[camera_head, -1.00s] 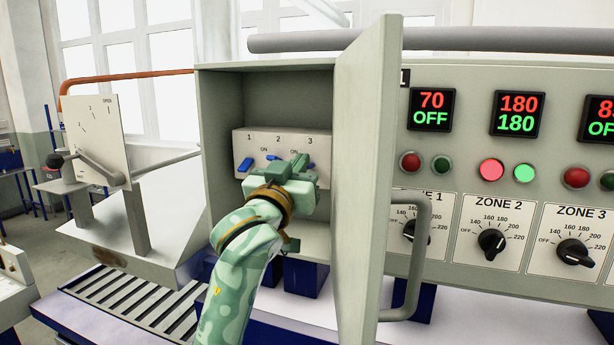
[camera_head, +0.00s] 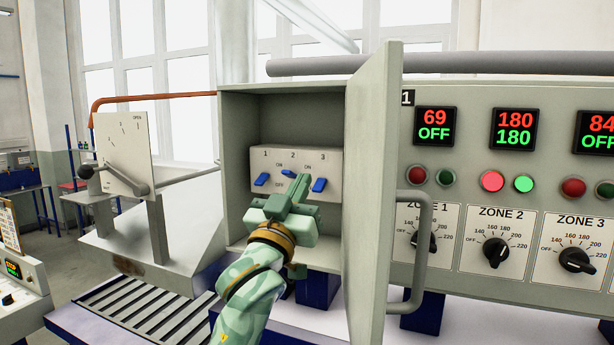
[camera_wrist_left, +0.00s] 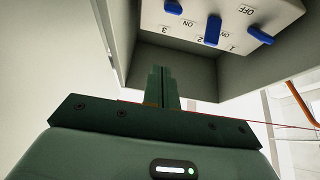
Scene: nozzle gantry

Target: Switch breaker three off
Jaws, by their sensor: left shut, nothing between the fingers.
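The breaker panel (camera_head: 333,165) is a pale block numbered 1 to 3 inside an open grey cabinet. Breaker three (camera_head: 319,185) is the blue lever at right; it shows slanting downward, much like breaker one (camera_head: 262,180). Breaker two's lever (camera_head: 292,178) sits slightly higher and is partly hidden by my fingers. In the left wrist view the panel is upside down, with breaker three (camera_wrist_left: 173,6) at the top edge. My left gripper (camera_head: 301,182) is shut and empty, in front of and below the levers. Its fingertips (camera_wrist_left: 161,70) appear apart from the levers. My right gripper is out of view.
The open cabinet door (camera_head: 370,200) with its handle (camera_head: 425,250) stands right of my arm. The cabinet's left wall (camera_head: 234,170) bounds the other side. Zone dials (camera_head: 497,250) and displays lie beyond the door. A lever plate (camera_head: 125,155) stands at left.

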